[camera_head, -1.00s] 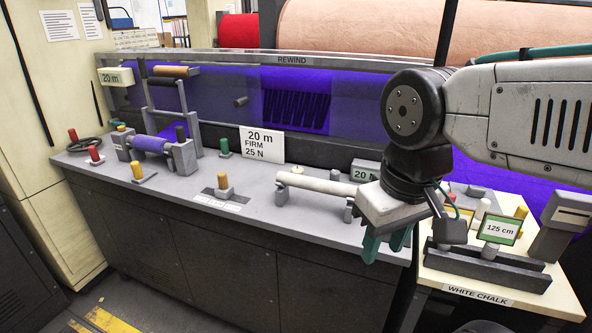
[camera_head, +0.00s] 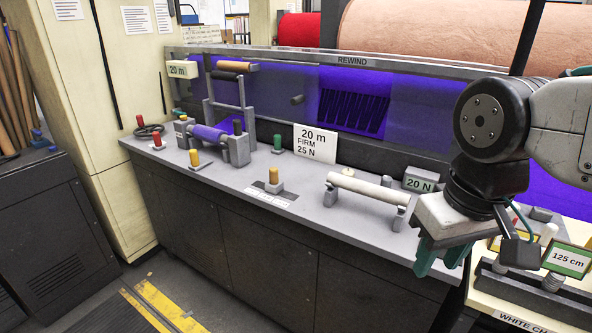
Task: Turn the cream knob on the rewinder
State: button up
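A small cream knob (camera_head: 348,172) stands on the grey top of the rewinder (camera_head: 310,210), just behind the left end of a white roller (camera_head: 367,187). Only its upper part shows clearly. A grey display reading 20 N (camera_head: 419,184) is to its right. My gripper (camera_head: 438,257) hangs over the right end of the bench, pointing down, to the right of the roller and well apart from the knob. Its green fingers look spread, with nothing seen between them.
A white sign reading 20 m, FIRM, 25 N (camera_head: 315,143) stands behind. Open floor (camera_head: 200,290) lies in front.

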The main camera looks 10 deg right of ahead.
aim_at(349, 172)
jog(key=u, duration=0.5)
jog(key=k, duration=0.6)
jog(key=u, duration=0.8)
jog(key=i, duration=1.35)
jog(key=z, duration=1.2)
jog(key=i, duration=0.5)
jog(key=z, duration=0.45)
